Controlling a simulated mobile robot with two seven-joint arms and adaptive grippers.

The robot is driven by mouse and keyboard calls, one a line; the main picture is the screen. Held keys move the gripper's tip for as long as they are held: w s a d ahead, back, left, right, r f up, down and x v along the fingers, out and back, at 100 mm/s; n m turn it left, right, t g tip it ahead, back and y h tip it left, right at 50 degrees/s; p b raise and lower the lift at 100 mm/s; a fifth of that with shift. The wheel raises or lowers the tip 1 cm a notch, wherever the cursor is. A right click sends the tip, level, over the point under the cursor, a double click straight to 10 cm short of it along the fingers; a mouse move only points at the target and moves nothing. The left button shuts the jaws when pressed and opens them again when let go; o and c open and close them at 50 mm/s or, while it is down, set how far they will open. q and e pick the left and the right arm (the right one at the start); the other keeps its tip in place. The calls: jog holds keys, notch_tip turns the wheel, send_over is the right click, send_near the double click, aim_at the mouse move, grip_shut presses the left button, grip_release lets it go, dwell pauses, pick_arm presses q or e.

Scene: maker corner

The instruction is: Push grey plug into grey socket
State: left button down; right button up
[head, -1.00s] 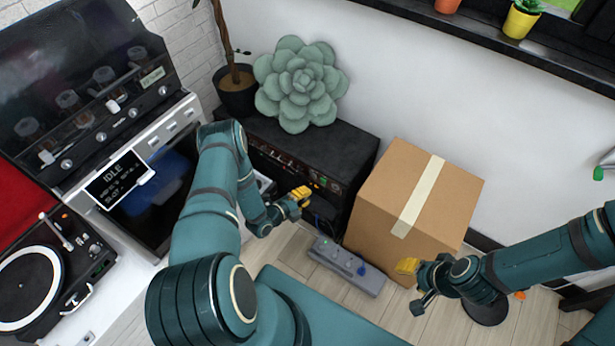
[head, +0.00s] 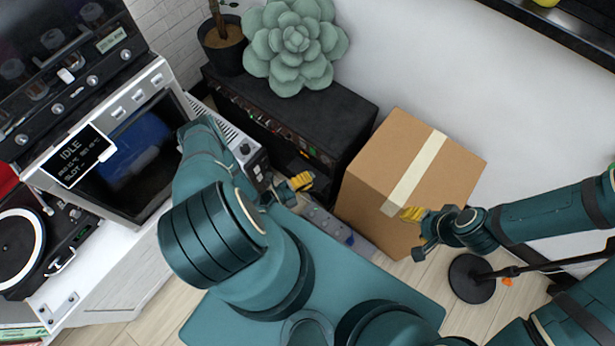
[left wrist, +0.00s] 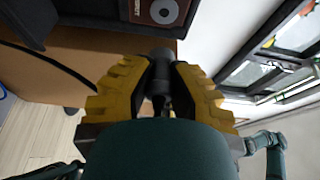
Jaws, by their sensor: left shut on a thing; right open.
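My left gripper (head: 301,182) is shut on a dark grey plug (left wrist: 162,72), which shows between its yellow fingers in the left wrist view. In the head view the plug is too small to make out. The grey power strip (head: 318,217) lies on the floor below and right of my left gripper, beside the cardboard box. My arm and base hide part of it, and I cannot tell which outlet is the grey socket. The plug appears apart from the strip. My right gripper (head: 412,218) is open and empty, in front of the box.
The cardboard box (head: 450,170) stands right of the strip. A black amplifier (head: 330,115) with a succulent-shaped cushion (head: 293,45) on top stands behind. A machine with an IDLE screen (head: 75,158) and a turntable (head: 15,250) are at left. A round black stand base (head: 471,279) is at right.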

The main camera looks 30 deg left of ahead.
aim_at(327, 161)
pick_arm(q)
jog(key=shift+w, duration=0.1)
jog(key=shift+w+d+b, duration=0.15)
jog(key=shift+w+b, duration=0.1)
jog(key=shift+w, duration=1.2)
jog(key=shift+w+d+b, duration=0.1)
jog(key=shift+w+b, duration=0.15)
jog(key=shift+w, duration=1.15)
jog(key=shift+w+b, duration=0.3)
jog(key=shift+w, duration=0.25)
dwell(0.5)
jog(key=c, duration=0.9)
grip_release()
jog(key=shift+c, duration=0.2)
jog(key=v, duration=1.2)
